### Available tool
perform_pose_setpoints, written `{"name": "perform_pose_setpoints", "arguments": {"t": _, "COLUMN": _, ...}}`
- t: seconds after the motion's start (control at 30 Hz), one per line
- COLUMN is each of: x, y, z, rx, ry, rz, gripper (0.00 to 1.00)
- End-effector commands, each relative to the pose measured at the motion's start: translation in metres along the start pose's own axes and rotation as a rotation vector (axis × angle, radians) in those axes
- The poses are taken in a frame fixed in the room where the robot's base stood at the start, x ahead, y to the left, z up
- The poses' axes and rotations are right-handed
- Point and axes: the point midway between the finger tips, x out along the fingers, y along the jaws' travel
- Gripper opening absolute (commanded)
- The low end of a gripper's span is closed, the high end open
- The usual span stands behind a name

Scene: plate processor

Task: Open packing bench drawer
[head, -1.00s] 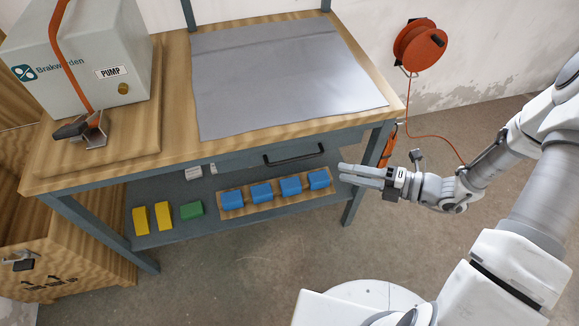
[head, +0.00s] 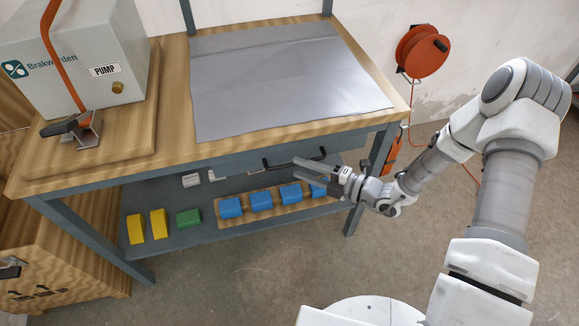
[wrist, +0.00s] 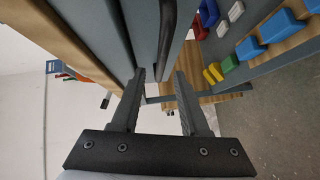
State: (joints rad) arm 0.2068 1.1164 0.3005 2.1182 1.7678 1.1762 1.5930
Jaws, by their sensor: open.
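The packing bench (head: 110,172) has a wooden top and a grey-blue frame. Its drawer (head: 240,166) sits under the top and looks shut. The black bar handle (head: 278,167) is on the drawer front; it also shows in the wrist view (wrist: 167,30), at the top. My gripper (head: 303,169) is open, with its fingers pointing left beside the right end of the handle.
A lower shelf (head: 170,237) holds blue blocks (head: 262,201), yellow blocks (head: 136,229) and a green block (head: 188,217). A pump case (head: 75,60) and grey mat (head: 280,85) lie on top. An orange cable reel (head: 422,51) hangs on the wall. Open floor lies in front.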

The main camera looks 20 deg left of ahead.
Motion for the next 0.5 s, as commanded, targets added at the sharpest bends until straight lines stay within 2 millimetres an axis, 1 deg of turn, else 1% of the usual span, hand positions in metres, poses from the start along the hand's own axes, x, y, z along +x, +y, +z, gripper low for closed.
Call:
{"name": "perform_pose_setpoints", "arguments": {"t": 0.03, "x": 0.011, "y": -0.002, "z": -0.001, "rx": -0.001, "ry": 0.003, "rz": 0.001, "gripper": 0.45}}
{"name": "perform_pose_setpoints", "arguments": {"t": 0.2, "x": 0.033, "y": -0.001, "z": 0.000, "rx": 0.000, "ry": 0.001, "rz": -0.001, "gripper": 0.45}}
{"name": "perform_pose_setpoints", "arguments": {"t": 0.33, "x": 0.042, "y": 0.000, "z": 0.000, "rx": 0.000, "ry": 0.000, "rz": 0.001, "gripper": 0.45}}
{"name": "perform_pose_setpoints", "arguments": {"t": 0.5, "x": 0.044, "y": 0.001, "z": 0.000, "rx": 0.000, "ry": -0.001, "rz": 0.001, "gripper": 0.45}}
